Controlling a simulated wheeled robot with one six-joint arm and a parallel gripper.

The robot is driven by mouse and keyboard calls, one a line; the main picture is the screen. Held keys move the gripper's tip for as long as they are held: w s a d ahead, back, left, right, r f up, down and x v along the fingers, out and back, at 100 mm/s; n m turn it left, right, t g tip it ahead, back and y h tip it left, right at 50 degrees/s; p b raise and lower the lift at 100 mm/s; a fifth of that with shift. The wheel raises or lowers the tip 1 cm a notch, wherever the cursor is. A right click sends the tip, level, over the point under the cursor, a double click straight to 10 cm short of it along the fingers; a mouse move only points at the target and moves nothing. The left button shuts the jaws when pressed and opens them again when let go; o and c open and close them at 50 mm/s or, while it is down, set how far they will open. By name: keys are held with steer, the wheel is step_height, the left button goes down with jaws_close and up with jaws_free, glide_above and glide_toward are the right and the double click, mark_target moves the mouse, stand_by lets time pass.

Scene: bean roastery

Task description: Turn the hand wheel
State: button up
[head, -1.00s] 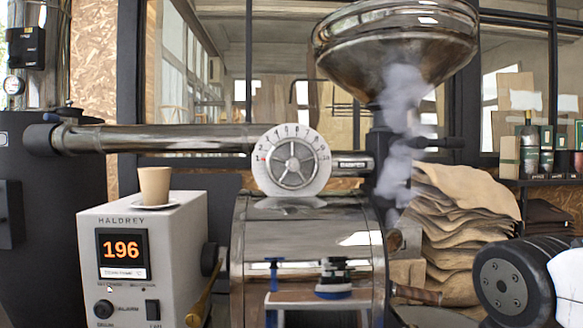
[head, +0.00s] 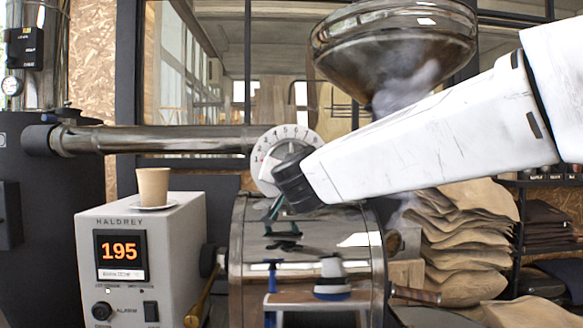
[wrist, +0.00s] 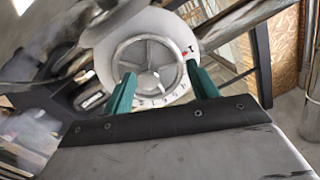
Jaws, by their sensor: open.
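The hand wheel (wrist: 148,72) is a spoked metal wheel set in a round white dial (wrist: 110,50) with numbers and a red mark. In the head view the white dial (head: 292,133) sits on the horizontal pipe, and my arm hides much of the wheel. My gripper (wrist: 160,70) is open, with one green finger on each side of the wheel's lower part in the wrist view. I cannot tell whether the fingers touch the wheel. Nothing is held between them.
A grey control box (head: 150,250) reading 195 stands at the left with a cup (head: 153,186) on top. A metal hopper (head: 395,45) steams above the shiny drum (head: 330,225). Stacked sacks (head: 460,235) lie at the right. The pipe (head: 160,138) runs left from the dial.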

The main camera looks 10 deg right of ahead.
steer(key=w+d+h, duration=0.1)
steer(key=w, duration=0.1)
steer(key=w+d+r, duration=0.1)
steer(key=w, duration=0.2)
steer(key=w+d+h, duration=0.1)
steer(key=w, duration=0.1)
steer(key=shift+w+d+r+m+t+h, duration=0.15)
steer(key=shift+w+r+m+t+h, duration=0.1)
steer(key=shift+w+m+t+h, duration=0.1)
jaws_close()
